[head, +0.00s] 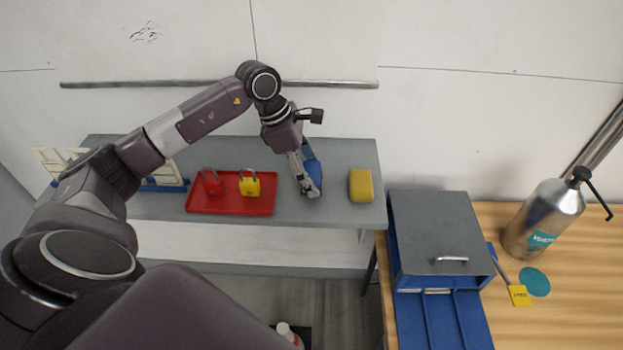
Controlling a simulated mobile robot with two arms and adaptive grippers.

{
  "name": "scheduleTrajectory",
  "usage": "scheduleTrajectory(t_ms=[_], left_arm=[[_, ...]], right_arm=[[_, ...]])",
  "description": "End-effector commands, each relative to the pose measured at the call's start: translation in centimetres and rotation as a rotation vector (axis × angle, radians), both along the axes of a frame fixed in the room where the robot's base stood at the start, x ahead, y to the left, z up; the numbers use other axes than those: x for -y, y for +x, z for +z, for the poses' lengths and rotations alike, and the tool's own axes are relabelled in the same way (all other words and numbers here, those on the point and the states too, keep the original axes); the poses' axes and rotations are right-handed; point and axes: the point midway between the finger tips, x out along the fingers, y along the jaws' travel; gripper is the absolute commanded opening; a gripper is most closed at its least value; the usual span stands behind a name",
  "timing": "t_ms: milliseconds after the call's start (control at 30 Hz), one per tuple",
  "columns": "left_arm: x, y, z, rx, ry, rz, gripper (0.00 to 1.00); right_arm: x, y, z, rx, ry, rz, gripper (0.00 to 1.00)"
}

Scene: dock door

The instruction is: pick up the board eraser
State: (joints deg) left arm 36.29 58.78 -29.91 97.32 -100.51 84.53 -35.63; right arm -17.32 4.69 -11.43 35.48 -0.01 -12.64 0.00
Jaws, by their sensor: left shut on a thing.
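The board eraser (312,163) shows as a blue block at the right part of the grey shelf, partly hidden behind my gripper. My left gripper (311,190) reaches down over the shelf from above and is shut on this blue block. I cannot tell whether the block touches the shelf or is just above it. My right gripper is not in view.
A yellow sponge-like block (361,186) lies close right of the gripper. A red tray (230,206) holds a red padlock (211,185) and a yellow padlock (250,186). A grey-lidded blue box (440,230) and a metal bottle (541,222) stand on the wooden bench.

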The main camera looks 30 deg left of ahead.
Motion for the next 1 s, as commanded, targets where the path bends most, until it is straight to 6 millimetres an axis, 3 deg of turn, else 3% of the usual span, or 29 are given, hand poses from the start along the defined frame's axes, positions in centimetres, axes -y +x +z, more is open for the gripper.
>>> scheduleTrajectory(t_ms=[400, 600, 800, 1000], left_arm=[[0.0, 0.2, 10.9, 0.01, 0.0, 0.0, 0.36], [0.0, 0.1, 15.1, 0.007, -0.001, 0.0, 0.36], [0.0, 0.0, 17.4, 0.002, -0.001, 0.0, 0.36], [0.0, 0.0, 18.1, 0.0, 0.0, 0.0, 0.36]], right_arm=[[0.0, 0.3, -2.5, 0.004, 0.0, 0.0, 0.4], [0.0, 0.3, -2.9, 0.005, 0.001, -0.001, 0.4], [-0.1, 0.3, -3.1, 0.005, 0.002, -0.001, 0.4], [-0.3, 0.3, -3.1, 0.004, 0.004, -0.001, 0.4]])
